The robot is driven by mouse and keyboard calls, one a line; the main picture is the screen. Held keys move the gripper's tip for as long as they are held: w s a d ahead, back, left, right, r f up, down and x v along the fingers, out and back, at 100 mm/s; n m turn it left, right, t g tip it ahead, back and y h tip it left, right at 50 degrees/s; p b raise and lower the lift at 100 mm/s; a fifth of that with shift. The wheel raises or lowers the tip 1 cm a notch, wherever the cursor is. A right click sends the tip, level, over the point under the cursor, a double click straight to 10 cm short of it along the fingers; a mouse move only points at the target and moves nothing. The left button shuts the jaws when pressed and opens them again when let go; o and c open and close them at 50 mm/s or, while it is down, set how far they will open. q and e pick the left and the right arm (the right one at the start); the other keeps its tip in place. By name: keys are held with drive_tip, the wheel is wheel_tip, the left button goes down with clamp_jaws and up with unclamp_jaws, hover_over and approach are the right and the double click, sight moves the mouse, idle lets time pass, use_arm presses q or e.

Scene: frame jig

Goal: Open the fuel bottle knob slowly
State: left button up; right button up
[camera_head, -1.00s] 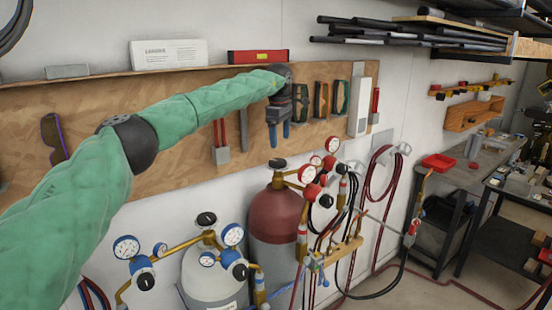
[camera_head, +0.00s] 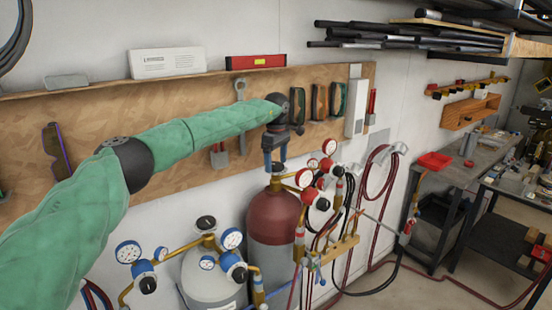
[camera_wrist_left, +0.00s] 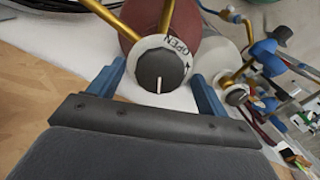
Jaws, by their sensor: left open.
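The fuel bottle (camera_head: 274,216) is dark red on top and grey below, and stands by the wall. Its black knob (camera_wrist_left: 160,70) has a white pointer line and sits in a white ring marked OPEN with an arrow, seen in the left wrist view. In the head view the knob (camera_head: 277,163) is at the top of the bottle, partly hidden by the fingers. My left gripper (camera_head: 275,160) points down over the knob. Its blue fingers are open, one on each side of the knob in the wrist view (camera_wrist_left: 160,85), with visible gaps. My right gripper is not in view.
A grey bottle (camera_head: 212,275) with blue gauges (camera_head: 232,238) stands at the left. Red gauges (camera_head: 312,178) and hoses crowd the fuel bottle's right side. A wooden tool board (camera_head: 100,130) is behind my arm. A workbench (camera_head: 460,170) stands at the right.

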use_arm(q)
drive_tip(key=shift+f, duration=0.25)
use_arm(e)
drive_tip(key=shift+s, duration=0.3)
use_arm(q)
drive_tip(key=shift+c, duration=0.4)
